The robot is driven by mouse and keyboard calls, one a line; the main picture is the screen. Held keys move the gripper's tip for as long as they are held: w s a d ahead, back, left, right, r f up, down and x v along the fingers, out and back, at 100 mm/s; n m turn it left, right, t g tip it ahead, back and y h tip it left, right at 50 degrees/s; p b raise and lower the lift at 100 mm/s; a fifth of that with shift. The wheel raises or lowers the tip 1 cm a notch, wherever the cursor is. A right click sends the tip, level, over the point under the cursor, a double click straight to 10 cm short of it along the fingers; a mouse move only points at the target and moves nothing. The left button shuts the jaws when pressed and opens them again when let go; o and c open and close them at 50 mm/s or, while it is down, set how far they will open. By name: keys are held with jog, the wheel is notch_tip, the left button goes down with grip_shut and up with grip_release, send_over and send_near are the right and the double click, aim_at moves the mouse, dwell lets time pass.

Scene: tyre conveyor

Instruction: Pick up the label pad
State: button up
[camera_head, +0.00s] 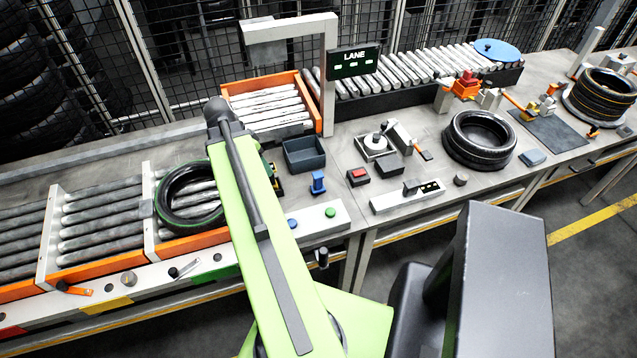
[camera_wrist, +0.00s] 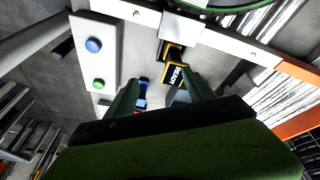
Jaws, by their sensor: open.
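No thing in view is clearly marked as the label pad. A small flat blue-grey pad (camera_head: 532,157) lies on the right bench by the upright tyre stack; I cannot tell if it is the label pad. My gripper is mostly hidden behind my green arm in the head view. In the wrist view my gripper (camera_wrist: 155,92) is open, with two dark green fingers apart. A small blue object (camera_wrist: 142,96) shows between the fingers, lower down; contact with either cannot be told.
A button panel (camera_head: 318,217) with blue and green buttons is close by, also in the wrist view (camera_wrist: 94,50). A dark bin (camera_head: 304,154), a red-button box (camera_head: 358,176) and a tyre (camera_head: 479,140) stand on the bench. Another tyre (camera_head: 190,197) lies on the left rollers.

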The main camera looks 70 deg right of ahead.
aim_at(316, 175)
jog(key=s+d+m+g, duration=0.1)
jog(key=s+d+m, duration=0.6)
jog(key=s, duration=0.4)
jog(key=shift+n, duration=0.6)
jog(key=b+x, duration=0.5)
jog(key=x, duration=0.1)
jog(key=b+x, duration=0.6)
jog(key=shift+s+d+r+b, duration=0.15)
jog(key=shift+d+b, duration=0.05)
jog(key=shift+b, duration=0.1)
jog(key=shift+s+r, duration=0.1)
jog(key=b+x, duration=0.5)
jog(key=shift+f, duration=0.25)
jog(key=shift+r, duration=0.2)
grip_shut()
